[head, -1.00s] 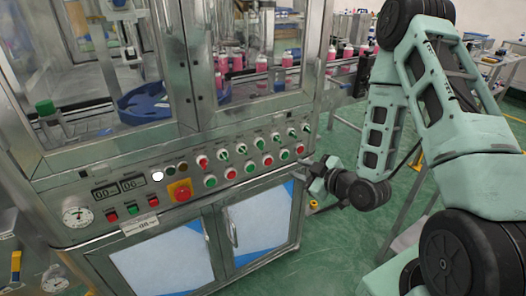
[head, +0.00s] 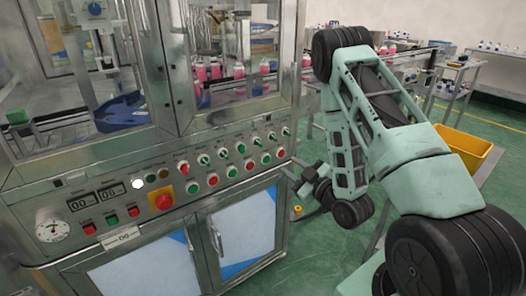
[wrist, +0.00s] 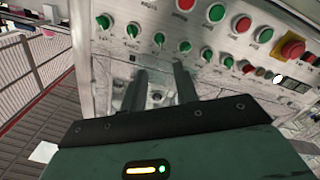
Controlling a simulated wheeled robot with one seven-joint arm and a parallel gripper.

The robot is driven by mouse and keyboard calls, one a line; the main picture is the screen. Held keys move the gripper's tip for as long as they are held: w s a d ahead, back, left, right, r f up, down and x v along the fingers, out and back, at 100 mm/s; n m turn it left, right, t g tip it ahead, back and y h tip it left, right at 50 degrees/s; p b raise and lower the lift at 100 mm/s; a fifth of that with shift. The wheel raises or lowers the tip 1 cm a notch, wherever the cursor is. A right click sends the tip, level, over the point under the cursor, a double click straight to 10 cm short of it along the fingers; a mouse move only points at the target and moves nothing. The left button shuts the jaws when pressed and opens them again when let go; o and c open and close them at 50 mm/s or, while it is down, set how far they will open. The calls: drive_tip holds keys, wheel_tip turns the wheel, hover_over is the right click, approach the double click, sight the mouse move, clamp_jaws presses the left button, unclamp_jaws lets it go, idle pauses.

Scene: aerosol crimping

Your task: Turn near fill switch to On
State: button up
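The control panel carries a row of small lever switches. In the head view most are green (head: 241,148), and one at the left of the row is red (head: 183,168). The labels are too small to read, so I cannot tell which is the near fill switch. In the wrist view the green switches (wrist: 157,38) run along the panel beyond my fingertips, with the red one (wrist: 248,68) farther right. My gripper (wrist: 161,71) is open and empty, its two dark fingers apart and below the switch row. In the head view my gripper (head: 293,174) is by the panel's right end.
Red and green push buttons (head: 232,171) line the panel below the switches. A red emergency button on a yellow plate (head: 163,200) and a gauge (head: 52,230) are farther left. Glass doors (head: 235,60) rise above. A yellow bin (head: 465,155) stands at right.

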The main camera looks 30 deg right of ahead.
sight(261, 145)
drive_tip(key=w+b, duration=0.3)
drive_tip(key=w, duration=0.2)
drive_tip(key=w+b, duration=0.3)
drive_tip(key=w, duration=0.1)
drive_tip(key=w+b, duration=0.3)
drive_tip(key=w, duration=0.2)
drive_tip(key=shift+w+a, duration=0.25)
drive_tip(key=shift+w, duration=0.1)
clamp_jaws()
